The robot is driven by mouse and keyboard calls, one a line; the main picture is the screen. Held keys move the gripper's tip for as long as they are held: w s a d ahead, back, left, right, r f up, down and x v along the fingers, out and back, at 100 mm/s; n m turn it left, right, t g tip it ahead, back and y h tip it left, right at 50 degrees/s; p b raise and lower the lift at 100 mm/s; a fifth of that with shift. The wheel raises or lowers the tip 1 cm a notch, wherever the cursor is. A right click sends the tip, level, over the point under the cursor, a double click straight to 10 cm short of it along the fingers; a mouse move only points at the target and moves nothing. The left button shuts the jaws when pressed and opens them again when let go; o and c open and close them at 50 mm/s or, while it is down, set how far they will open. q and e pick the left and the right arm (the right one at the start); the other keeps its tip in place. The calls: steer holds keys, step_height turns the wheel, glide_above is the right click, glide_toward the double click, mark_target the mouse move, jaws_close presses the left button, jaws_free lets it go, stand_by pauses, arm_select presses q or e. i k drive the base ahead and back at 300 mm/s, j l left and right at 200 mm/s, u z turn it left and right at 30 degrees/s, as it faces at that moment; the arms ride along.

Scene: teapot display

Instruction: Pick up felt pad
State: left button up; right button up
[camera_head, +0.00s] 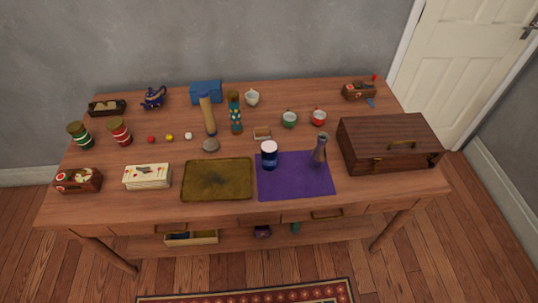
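A flat purple pad (284,189), which looks like felt, lies near the front of the wooden table, right of centre. A dark blue jar with a white top (269,156) stands on its back left part. A grey slim vase (319,151) stands near its back right part. A small tan block-like item (262,133) lies just behind the pad; I cannot tell what it is made of. Neither of my grippers shows in the head view.
A brown mat or tray (217,180) lies left of the pad. A wooden chest (388,145) stands to its right. A card box (147,176), striped jars (120,132), cups (289,119) and a blue box (206,92) stand around the wooden table (350,193).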

mark_target(261, 132)
steer(key=i+l, duration=0.15)
steer(key=l, duration=0.15)
steer(key=i+l, duration=0.15)
steer(key=l, duration=0.2)
steer(key=i+l, duration=0.1)
steer(key=l, duration=0.2)
steer(key=i+l+u, duration=0.1)
steer(key=l, duration=0.25)
steer(key=i, duration=0.05)
